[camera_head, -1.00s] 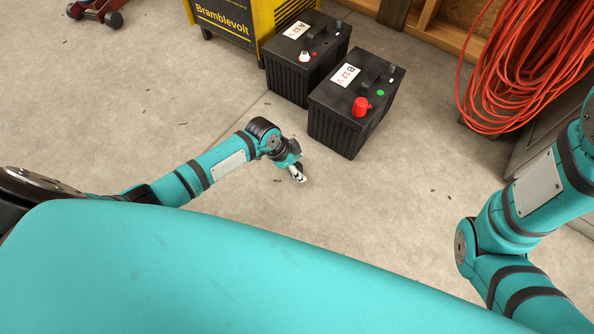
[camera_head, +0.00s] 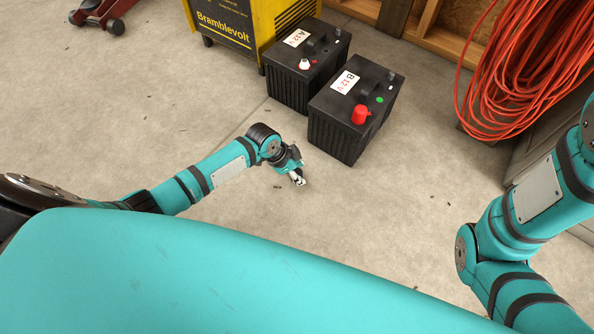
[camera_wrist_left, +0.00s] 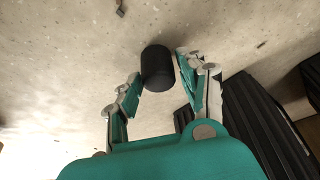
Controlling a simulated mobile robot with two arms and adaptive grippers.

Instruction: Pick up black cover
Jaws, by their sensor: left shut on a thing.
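The black cover (camera_wrist_left: 157,68) is a short, dark cylinder with a rounded look. In the left wrist view it sits between the two fingers of my left gripper (camera_wrist_left: 159,74), which is shut on it. Speckled concrete shows behind it; I cannot tell its height above the floor. In the head view my left gripper (camera_head: 298,179) is in front of battery B (camera_head: 340,137), apart from it, and the cover cannot be made out there. My right gripper is out of view; only my right arm shows.
Battery B has a red cap (camera_head: 361,115) on one terminal. Battery A (camera_head: 288,88) stands behind it, beside a yellow Bramblevolt unit (camera_head: 225,22). Orange cable coils (camera_head: 520,75) hang at the right. The floor (camera_head: 400,220) around my left gripper is mostly clear.

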